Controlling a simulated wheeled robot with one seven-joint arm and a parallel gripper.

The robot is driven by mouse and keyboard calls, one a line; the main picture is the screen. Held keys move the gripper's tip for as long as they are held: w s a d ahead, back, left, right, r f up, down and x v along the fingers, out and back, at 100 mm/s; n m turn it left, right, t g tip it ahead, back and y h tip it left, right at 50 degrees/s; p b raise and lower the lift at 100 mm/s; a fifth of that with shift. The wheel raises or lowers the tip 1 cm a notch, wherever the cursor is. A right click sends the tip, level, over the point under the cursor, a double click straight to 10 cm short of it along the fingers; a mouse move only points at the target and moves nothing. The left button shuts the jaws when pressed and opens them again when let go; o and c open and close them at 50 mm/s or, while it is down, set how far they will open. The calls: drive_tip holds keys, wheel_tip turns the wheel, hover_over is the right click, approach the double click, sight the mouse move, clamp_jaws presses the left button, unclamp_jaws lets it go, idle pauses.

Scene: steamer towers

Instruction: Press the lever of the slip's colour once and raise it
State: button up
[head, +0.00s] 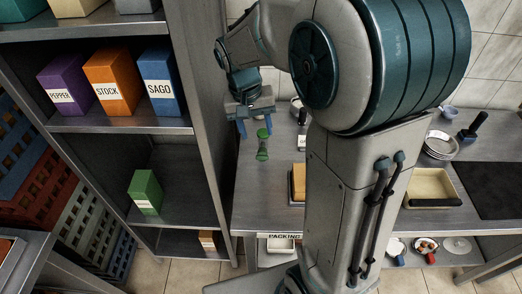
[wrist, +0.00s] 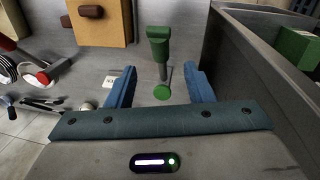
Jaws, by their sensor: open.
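A green lever (head: 262,147) stands on the steel counter, below my gripper in the head view. In the wrist view the green lever (wrist: 158,42) shows a thick green grip, a grey shaft and a round green end. My gripper (head: 256,130) is open, with blue fingers pointing down. In the wrist view the gripper (wrist: 161,69) has the lever's shaft between its fingertips in the picture. I see nothing held, and whether the fingers touch the lever cannot be told. No coloured slip can be made out. A small white card (wrist: 109,80) lies left of the fingers, its print unreadable.
A tall shelf unit (head: 207,120) stands close on the left, holding purple, orange and blue boxes and a green box (head: 146,192). My arm hides the middle counter. Pans (head: 440,145) stand at right.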

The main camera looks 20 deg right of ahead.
sight(261, 150)
drive_tip(key=f, duration=0.3)
drive_tip(key=d+f, duration=0.1)
drive_tip(key=f, duration=0.2)
drive_tip(key=f+p, duration=0.1)
drive_tip(key=f, duration=0.3)
drive_tip(key=shift+s+d+f, duration=0.1)
drive_tip(key=shift+d, duration=0.2)
